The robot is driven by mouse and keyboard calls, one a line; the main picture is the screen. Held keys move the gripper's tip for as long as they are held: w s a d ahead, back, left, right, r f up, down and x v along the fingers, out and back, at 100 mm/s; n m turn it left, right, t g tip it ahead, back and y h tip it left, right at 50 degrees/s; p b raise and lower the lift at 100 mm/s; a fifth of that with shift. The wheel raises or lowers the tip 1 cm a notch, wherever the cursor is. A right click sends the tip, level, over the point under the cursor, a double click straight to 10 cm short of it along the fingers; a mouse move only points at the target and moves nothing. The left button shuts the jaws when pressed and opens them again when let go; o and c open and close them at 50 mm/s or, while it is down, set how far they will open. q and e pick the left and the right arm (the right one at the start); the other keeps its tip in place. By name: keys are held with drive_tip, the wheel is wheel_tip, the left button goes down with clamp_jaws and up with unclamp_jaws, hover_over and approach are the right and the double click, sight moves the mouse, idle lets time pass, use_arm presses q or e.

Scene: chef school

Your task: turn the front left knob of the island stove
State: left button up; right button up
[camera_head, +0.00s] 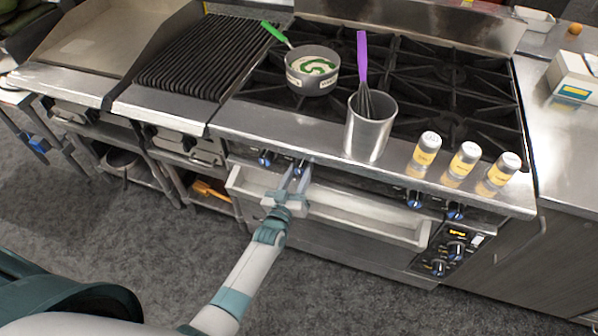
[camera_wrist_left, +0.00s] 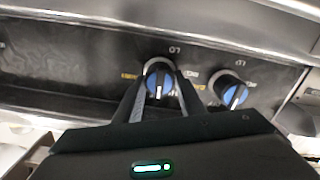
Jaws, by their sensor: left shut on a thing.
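The island stove (camera_head: 400,150) has blue-faced black knobs along its front panel. At the left part of the panel, two knobs sit side by side: a left one (camera_head: 265,158) and a second one (camera_head: 299,166) just right of it. My left gripper (camera_head: 297,178) reaches up to this second knob. In the left wrist view, which looks upside down, its fingers are shut on the knob (camera_wrist_left: 159,82), one on each side. The neighbouring left knob (camera_wrist_left: 231,92) shows free there to the right. My right gripper is not in view.
A pot (camera_head: 312,80) with a green-handled utensil stands on the burners. A steel container (camera_head: 370,128) with a purple-handled whisk and three shakers (camera_head: 463,160) stand along the front ledge.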

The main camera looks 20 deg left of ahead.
use_arm(q)
drive_tip(key=shift+f+m, duration=0.1)
drive_tip(key=shift+m, duration=0.3)
drive_tip(key=o, duration=1.1)
drive_tip(key=shift+c, duration=0.2)
drive_tip(key=s+b, duration=0.3)
drive_tip(key=s, duration=1.4)
drive_tip(key=shift+s+a+b, duration=0.25)
drive_tip(key=shift+b, duration=0.05)
